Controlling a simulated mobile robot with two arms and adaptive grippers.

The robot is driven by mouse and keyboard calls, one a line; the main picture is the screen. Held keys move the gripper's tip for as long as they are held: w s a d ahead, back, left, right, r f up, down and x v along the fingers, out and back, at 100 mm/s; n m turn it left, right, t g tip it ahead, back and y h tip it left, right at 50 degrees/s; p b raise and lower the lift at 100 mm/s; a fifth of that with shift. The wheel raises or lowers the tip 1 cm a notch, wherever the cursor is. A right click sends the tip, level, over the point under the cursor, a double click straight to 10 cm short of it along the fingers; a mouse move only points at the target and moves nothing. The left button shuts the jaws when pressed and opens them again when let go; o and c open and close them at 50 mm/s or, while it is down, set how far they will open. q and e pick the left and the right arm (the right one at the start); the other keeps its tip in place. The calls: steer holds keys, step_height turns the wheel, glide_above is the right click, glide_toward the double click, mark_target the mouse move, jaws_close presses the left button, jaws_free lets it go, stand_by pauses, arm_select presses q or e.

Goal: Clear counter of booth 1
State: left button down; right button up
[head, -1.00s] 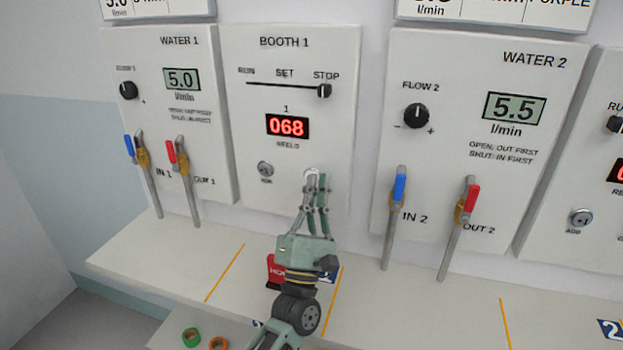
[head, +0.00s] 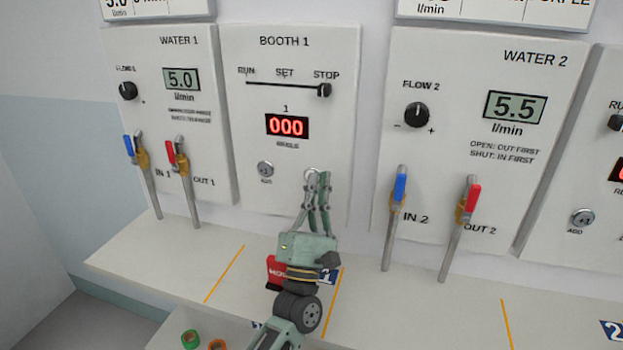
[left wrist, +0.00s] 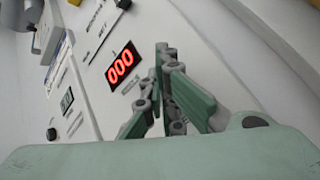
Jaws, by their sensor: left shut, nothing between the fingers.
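The booth 1 panel (head: 250,60) is on the wall, with its slider knob (head: 324,90) at STOP. Its red counter (head: 287,126) reads 000; the counter also shows in the left wrist view (left wrist: 121,64). The ADD button (head: 265,169) is at the panel's lower left. My left gripper (head: 317,177) is shut and empty, its fingertips at a round silver button (head: 309,173) at the lower right of the panel. The fingers partly cover that button, and I cannot tell whether they touch it. My right gripper is not in view.
The water 1 panel (head: 205,60) with valve levers stands left, and the water 2 panel (head: 455,130) right. Below is a white shelf (head: 160,255) with orange lines. A red block (head: 275,270) sits behind my arm. Green (head: 190,339) and orange (head: 217,344) rings lie lower down.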

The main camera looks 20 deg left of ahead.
arm_select(q)
steer(key=shift+s, duration=0.15)
steer(key=shift+s+a, duration=0.1)
steer(key=shift+s, duration=0.55)
steer(key=s+p, duration=0.2)
steer(key=s, duration=0.3)
steer(key=shift+f, duration=0.1)
stand_by(0.7)
